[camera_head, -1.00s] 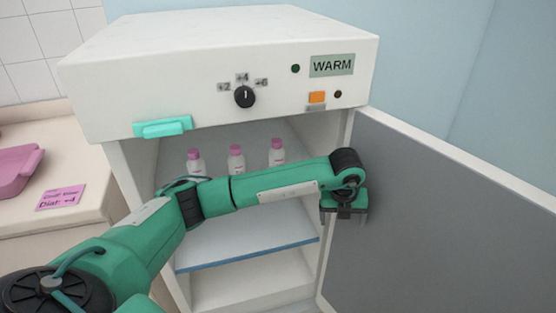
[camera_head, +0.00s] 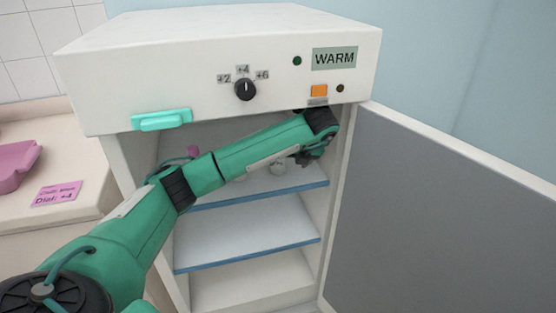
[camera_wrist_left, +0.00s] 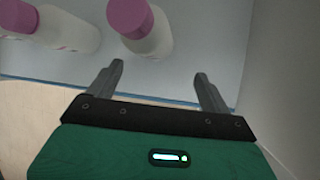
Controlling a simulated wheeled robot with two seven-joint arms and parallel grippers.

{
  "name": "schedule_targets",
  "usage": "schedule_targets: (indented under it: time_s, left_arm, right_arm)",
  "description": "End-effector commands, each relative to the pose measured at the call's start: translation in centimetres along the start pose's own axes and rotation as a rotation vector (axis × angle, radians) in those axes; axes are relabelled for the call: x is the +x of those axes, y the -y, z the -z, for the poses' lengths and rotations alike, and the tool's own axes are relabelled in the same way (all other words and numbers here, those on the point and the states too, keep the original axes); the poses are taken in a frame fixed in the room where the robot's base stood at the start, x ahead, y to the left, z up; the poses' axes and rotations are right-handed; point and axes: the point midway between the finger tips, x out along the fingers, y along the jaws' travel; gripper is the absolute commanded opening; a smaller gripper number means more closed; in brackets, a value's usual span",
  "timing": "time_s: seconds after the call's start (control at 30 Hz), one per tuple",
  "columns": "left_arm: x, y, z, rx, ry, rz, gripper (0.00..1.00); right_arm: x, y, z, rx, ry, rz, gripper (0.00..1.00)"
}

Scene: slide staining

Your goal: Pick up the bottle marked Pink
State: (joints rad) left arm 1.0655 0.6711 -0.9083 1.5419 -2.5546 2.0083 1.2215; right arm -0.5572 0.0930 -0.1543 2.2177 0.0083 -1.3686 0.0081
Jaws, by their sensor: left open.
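White bottles with pink caps stand on the upper shelf of the open cabinet. In the head view my left arm hides most of them; one pink cap (camera_head: 193,152) and the base of a bottle (camera_head: 278,168) show. The left wrist view shows one bottle (camera_wrist_left: 150,35) just beyond my left finger and another bottle (camera_wrist_left: 65,28) further left. Their label writing is not readable, so I cannot tell which is marked Pink. My left gripper (camera_wrist_left: 159,72) is open and empty at the shelf's front edge, apart from the bottles. In the head view this gripper (camera_head: 305,158) is partly hidden.
The cabinet's upper shelf (camera_head: 310,186) and lower shelf (camera_head: 245,240) have blue front edges; the lower one is bare. The grey door (camera_head: 440,210) stands open at right. A dial (camera_head: 245,89) is above. A pink tray (camera_head: 15,165) and card (camera_head: 57,193) lie at left.

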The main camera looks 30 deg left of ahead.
Motion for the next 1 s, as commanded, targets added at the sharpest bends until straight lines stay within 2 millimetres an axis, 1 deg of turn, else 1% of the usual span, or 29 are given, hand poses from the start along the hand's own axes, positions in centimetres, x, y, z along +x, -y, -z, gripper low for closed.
schedule_targets:
  time_s: [0.13,0.33,0.47,0.7,0.87,0.9,0.97,1.0]
  left_arm:
    - [1.0,-0.6,-0.9,-0.002,-0.002,-0.001,0.82]
    - [2.6,-1.9,-3.3,-0.002,-0.002,-0.002,0.82]
    - [3.4,-1.9,-3.3,0.001,-0.002,-0.001,0.82]
    - [3.5,-1.9,-3.3,0.000,-0.001,0.000,0.82]
    - [3.5,-1.9,-3.3,0.000,-0.001,0.000,0.51]
    - [3.5,-1.9,-3.3,0.000,-0.001,0.000,0.43]
    - [3.5,-1.9,-3.3,0.001,-0.001,-0.001,0.31]
    - [3.5,-1.9,-3.3,0.001,-0.001,-0.001,0.23]
  right_arm:
    - [-1.0,0.0,0.2,0.000,-0.014,0.000,0.36]
    - [-2.9,0.0,0.4,0.000,-0.036,-0.001,0.36]
    - [-3.1,0.0,0.5,0.000,-0.034,-0.001,0.36]
    - [-3.0,0.0,0.5,0.000,-0.034,-0.001,0.36]
    - [-3.0,0.0,0.5,0.000,-0.034,-0.001,0.36]
    - [-3.0,0.0,0.5,0.000,-0.034,-0.001,0.36]
    - [-3.0,0.0,0.5,0.000,-0.034,-0.001,0.36]
    - [-3.0,0.0,0.5,0.000,-0.034,-0.001,0.36]
